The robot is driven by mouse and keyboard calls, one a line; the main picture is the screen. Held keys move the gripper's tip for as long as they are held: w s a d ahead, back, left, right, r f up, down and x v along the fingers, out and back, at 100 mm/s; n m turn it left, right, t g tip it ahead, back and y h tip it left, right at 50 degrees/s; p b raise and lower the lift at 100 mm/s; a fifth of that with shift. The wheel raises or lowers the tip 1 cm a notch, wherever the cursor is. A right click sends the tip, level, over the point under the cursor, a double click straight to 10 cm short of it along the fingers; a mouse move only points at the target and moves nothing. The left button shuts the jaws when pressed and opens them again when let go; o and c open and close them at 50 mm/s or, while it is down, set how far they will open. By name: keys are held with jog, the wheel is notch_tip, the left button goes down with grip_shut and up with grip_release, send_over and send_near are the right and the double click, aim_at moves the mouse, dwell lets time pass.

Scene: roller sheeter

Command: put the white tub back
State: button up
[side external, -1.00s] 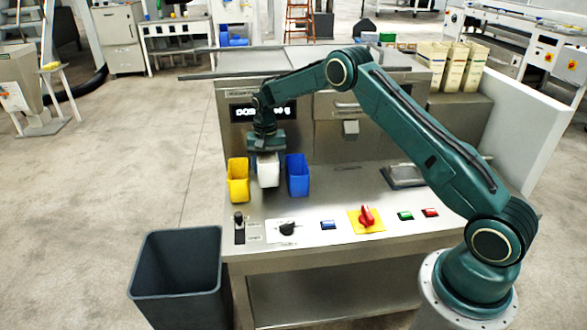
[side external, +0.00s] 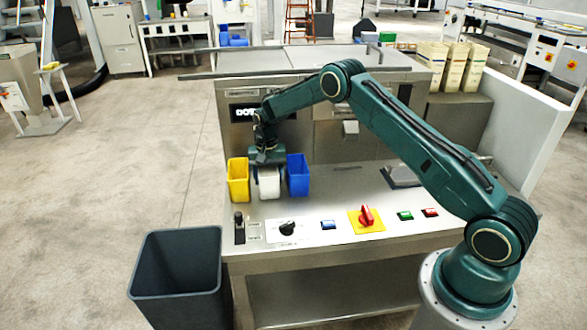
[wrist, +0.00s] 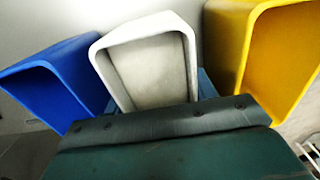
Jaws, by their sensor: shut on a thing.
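The white tub (side external: 268,184) is between the yellow tub (side external: 238,182) and the blue tub (side external: 298,177) on the steel worktop. My gripper (side external: 267,172) is shut on the white tub from above, with a finger at each side. Its base is near worktop level; I cannot tell whether it touches. In the wrist view the white tub (wrist: 150,70) is empty and open-topped, between the blue tub (wrist: 55,75) and the yellow tub (wrist: 275,55). The fingertips are largely hidden there.
The neighbouring tubs stand close on both sides. A black knob (side external: 287,229), a joystick (side external: 239,225) and a red switch (side external: 366,215) lie along the front panel. A dark bin (side external: 178,265) stands on the floor at the left. The machine's display (side external: 245,113) is behind.

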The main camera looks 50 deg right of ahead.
jog(key=o, duration=1.3)
jog(key=shift+f, duration=0.1)
notch_tip(320, 180, up, 12)
jog(key=shift+r, duration=0.15)
